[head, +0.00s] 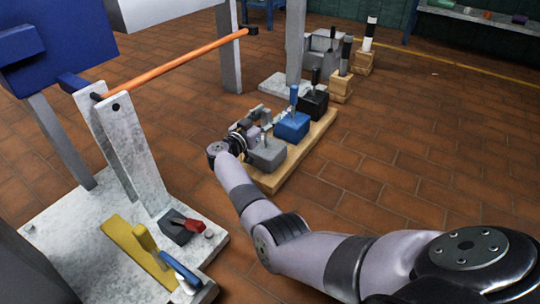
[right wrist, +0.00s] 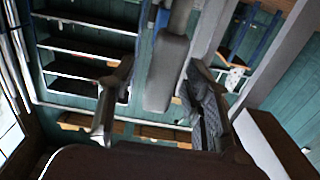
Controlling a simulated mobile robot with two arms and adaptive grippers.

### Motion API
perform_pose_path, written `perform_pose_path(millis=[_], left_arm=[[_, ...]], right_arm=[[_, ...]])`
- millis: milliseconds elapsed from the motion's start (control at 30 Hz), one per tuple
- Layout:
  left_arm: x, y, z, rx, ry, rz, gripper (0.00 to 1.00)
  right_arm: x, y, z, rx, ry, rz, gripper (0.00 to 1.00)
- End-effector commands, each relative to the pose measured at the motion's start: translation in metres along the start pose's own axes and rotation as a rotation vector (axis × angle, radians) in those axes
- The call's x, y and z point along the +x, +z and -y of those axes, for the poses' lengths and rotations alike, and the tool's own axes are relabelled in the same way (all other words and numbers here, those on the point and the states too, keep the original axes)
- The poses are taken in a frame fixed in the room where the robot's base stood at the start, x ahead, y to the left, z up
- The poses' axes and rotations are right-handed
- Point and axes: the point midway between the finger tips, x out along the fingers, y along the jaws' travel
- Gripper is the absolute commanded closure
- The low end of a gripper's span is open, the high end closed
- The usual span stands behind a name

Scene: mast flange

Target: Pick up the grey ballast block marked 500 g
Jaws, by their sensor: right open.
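A grey block (head: 268,155) with an upright handle sits at the near end of a wooden board (head: 272,184). Its marking is too small to read. A blue block (head: 292,126) and a black block (head: 314,104), also with handles, stand behind it in a row. My right gripper (head: 262,122) is beside the grey block's handle, at its left, and partly hides the block. In the right wrist view its two fingers are apart (right wrist: 158,105). A grey bar (right wrist: 167,72) shows between them; I cannot tell whether it is the handle. My left gripper is not in view.
A pale stone base (head: 75,225) at the left carries a yellow bar (head: 130,250), a dark block with a red handle (head: 178,226) and a blue-handled tool. An orange rod (head: 175,62) spans above. Posts stand behind the board. The brick floor right of it is clear.

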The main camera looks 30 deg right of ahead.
Motion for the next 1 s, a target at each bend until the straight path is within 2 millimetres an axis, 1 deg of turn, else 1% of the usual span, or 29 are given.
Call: perform_pose_path(millis=[133, 800, 1000], left_arm=[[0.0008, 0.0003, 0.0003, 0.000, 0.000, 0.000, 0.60], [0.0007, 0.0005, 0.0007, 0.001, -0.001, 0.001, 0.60], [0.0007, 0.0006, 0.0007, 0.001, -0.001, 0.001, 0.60]], right_arm=[[0.0000, -0.0008, 0.0000, 0.000, 0.000, 0.000, 0.55], [-0.0002, -0.0002, -0.0002, 0.000, 0.000, 0.000, 1.00], [-0.0002, -0.0001, -0.0002, 0.000, 0.000, 0.000, 1.00]])
